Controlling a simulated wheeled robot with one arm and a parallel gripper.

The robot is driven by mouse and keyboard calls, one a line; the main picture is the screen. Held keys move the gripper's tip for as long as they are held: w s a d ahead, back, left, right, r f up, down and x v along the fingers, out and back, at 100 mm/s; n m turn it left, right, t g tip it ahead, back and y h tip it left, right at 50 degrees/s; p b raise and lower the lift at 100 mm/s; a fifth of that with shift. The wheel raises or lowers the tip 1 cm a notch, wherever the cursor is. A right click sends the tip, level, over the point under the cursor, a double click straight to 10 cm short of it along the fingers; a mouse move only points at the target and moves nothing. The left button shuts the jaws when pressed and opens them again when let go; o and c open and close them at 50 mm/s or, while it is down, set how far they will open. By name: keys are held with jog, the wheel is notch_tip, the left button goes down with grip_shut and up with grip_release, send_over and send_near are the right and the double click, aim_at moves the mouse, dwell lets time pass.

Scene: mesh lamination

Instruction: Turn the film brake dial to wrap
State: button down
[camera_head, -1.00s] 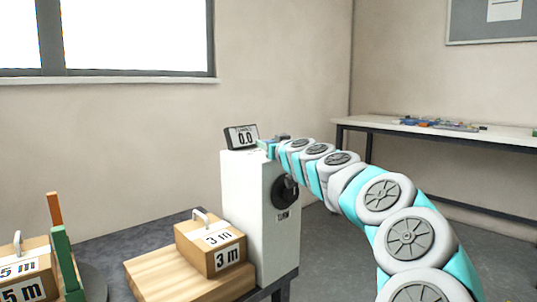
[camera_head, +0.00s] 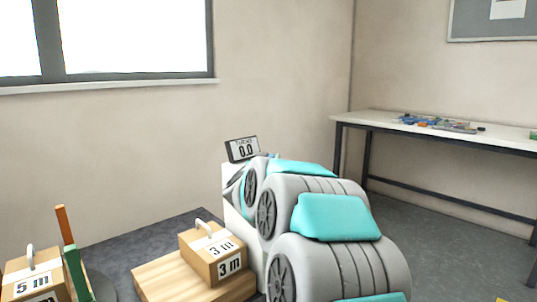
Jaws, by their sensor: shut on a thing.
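The film brake dial is hidden behind my arm. It sits on the side of the white machine (camera_head: 229,215), and only a strip of that housing shows left of my arm. The small display (camera_head: 243,149) on top of the machine reads 0.0. My arm's grey and teal links cover most of the machine from the front right. My gripper's fingertips are hidden behind these links, so I cannot see how they meet the dial or which way the dial points.
A 3 m box (camera_head: 212,255) with a handle stands on a wooden board (camera_head: 165,276) left of the machine. A 5 m box (camera_head: 35,280) and an orange-and-green upright (camera_head: 72,262) are at the lower left. A long table (camera_head: 470,140) with small items stands at the back right.

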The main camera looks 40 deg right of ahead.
dwell(0.4)
jog(key=shift+c, duration=1.6)
grip_release()
jog(key=shift+a, duration=0.1)
jog(key=shift+v, duration=3.8)
